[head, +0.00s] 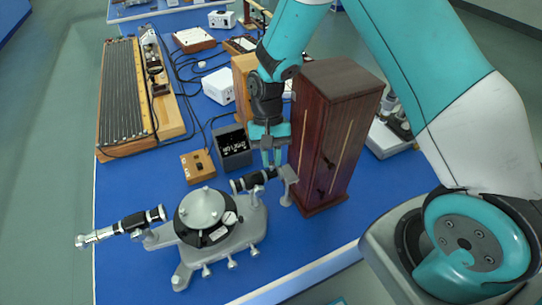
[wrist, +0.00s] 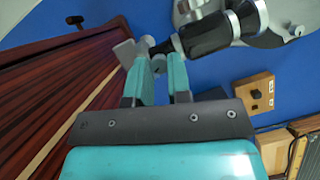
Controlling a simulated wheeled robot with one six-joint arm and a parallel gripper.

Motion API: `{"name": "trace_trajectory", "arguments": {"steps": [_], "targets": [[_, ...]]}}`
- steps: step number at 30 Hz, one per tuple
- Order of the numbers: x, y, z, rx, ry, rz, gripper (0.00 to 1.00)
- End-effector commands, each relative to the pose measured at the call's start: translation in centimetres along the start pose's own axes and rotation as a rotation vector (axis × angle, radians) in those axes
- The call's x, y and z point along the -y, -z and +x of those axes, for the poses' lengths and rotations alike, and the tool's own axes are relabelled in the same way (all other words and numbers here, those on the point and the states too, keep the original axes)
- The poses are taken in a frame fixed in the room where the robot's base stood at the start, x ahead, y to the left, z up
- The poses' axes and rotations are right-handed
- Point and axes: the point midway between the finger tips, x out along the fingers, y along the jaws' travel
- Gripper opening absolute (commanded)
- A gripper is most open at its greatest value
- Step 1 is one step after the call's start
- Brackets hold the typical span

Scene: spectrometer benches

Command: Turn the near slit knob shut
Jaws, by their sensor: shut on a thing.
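The near spectrometer (head: 205,232) stands at the front of the blue bench, with a round table on a grey base. Its dark tube (head: 250,181) points right, toward my gripper (head: 271,158), and also shows in the wrist view (wrist: 205,36). My gripper (wrist: 161,72) reaches down at that tube's slit end. Its teal fingers are shut on the small silvery slit knob (wrist: 158,63), which is partly hidden between the fingertips. In the head view the fingers hide the knob, and I cannot read how far it is turned.
A tall dark wooden cabinet (head: 336,130) stands close right of my gripper. A grey upright plate (head: 288,180) is beside the fingers. A small wooden box with a black knob (head: 198,166) and a dark meter box (head: 232,146) stand behind.

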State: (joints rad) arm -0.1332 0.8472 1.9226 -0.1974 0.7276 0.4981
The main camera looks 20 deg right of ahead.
Motion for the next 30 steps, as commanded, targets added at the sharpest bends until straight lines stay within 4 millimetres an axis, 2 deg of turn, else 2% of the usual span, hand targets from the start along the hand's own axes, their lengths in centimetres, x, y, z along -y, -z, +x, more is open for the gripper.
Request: {"name": "trace_trajectory", "arguments": {"steps": [11,30], "targets": [[0.19,0.01,-0.01,-0.001,-0.050,-0.121,0.00],[0.66,-0.20,-0.05,-0.002,-0.272,-0.655,0.00]]}}
